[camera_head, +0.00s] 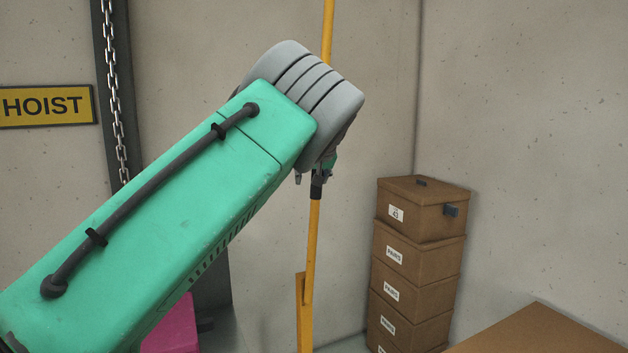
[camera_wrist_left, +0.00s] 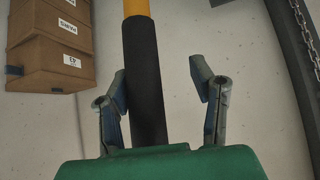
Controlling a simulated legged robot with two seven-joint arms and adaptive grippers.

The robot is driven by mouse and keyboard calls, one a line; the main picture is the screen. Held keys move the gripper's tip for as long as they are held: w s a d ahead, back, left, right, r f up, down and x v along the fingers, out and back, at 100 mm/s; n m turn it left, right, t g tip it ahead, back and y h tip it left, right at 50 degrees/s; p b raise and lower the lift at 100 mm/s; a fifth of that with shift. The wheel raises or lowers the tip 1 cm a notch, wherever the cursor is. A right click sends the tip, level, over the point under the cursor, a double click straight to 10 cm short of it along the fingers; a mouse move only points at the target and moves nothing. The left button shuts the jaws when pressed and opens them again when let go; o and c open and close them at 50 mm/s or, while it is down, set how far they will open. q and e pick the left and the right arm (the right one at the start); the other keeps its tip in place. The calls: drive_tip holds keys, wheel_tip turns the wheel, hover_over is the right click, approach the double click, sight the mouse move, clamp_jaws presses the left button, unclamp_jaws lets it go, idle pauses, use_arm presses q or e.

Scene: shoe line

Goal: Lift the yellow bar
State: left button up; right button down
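The yellow bar (camera_head: 311,245) stands almost upright in the head view, with a black grip (camera_head: 316,187) around part of it. In the left wrist view the black grip (camera_wrist_left: 146,80) runs between the two fingers of my left gripper (camera_wrist_left: 161,85). The fingers are open; the left finger in that view is close to the grip or touching it, and the right finger stands clearly apart. In the head view my left gripper (camera_head: 311,172) is at the bar, mostly hidden behind my grey wrist and green forearm. My right gripper is in neither view.
A stack of brown boxes (camera_head: 411,260) stands right of the bar, and a brown surface (camera_head: 545,330) is at the lower right. A hanging chain (camera_head: 111,90) and a yellow HOIST sign (camera_head: 45,106) are at the left. A magenta object (camera_head: 172,328) shows below my arm.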

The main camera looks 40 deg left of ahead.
use_arm(q)
drive_tip(key=v, duration=1.1)
drive_tip(key=shift+d+r, duration=0.2)
drive_tip(key=shift+d, duration=0.2)
drive_tip(key=shift+s+a, duration=0.15)
